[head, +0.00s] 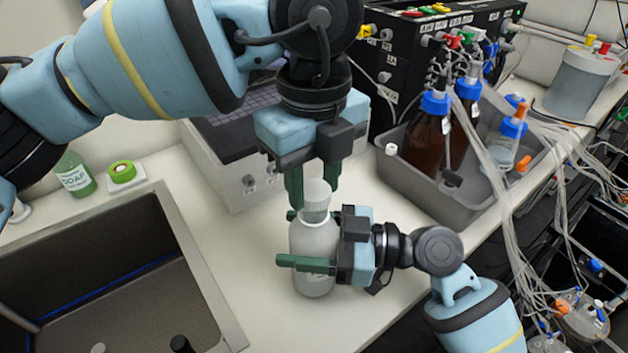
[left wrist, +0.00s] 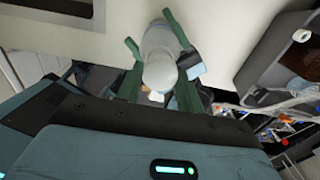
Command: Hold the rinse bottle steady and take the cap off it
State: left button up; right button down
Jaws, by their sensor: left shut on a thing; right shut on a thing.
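The rinse bottle (head: 313,241) is a whitish, translucent bottle standing upright on the pale bench, with a ribbed white cap (head: 316,196) on its top. My left gripper (head: 312,194) comes down from above, its green fingers shut on the cap. My right gripper (head: 308,243) comes in from the right, shut around the bottle's body below the shoulder. In the left wrist view the cap (left wrist: 160,71) is seen from above, covering part of the bottle (left wrist: 157,38). The thread under the cap is hidden.
A dark sink (head: 110,262) lies to the left, with a green soap bottle (head: 74,175) and green tape roll (head: 122,173) behind it. A grey tray (head: 412,190) with blue-capped bottles and tubing stands right. A boxy instrument (head: 232,150) stands behind. Bench front is clear.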

aim_at(314, 189)
pick_arm(q)
jog(key=shift+r, duration=0.1)
jog(key=shift+r, duration=1.9)
pick_arm(e)
jog(key=shift+c, duration=1.3)
grip_release()
pick_arm(q)
jog(key=shift+g, duration=0.3)
jog(key=f, duration=0.1)
jog(key=f+b, duration=0.1)
jog(key=f, duration=0.1)
jog(key=f+b, duration=0.1)
jog(key=shift+w+f, duration=0.2)
jog(key=shift+w, duration=0.15)
jog(key=shift+f, duration=0.15)
pick_arm(e)
jog(key=d, duration=0.7)
jog(key=shift+s+d, duration=0.25)
jog(key=shift+s, duration=0.2)
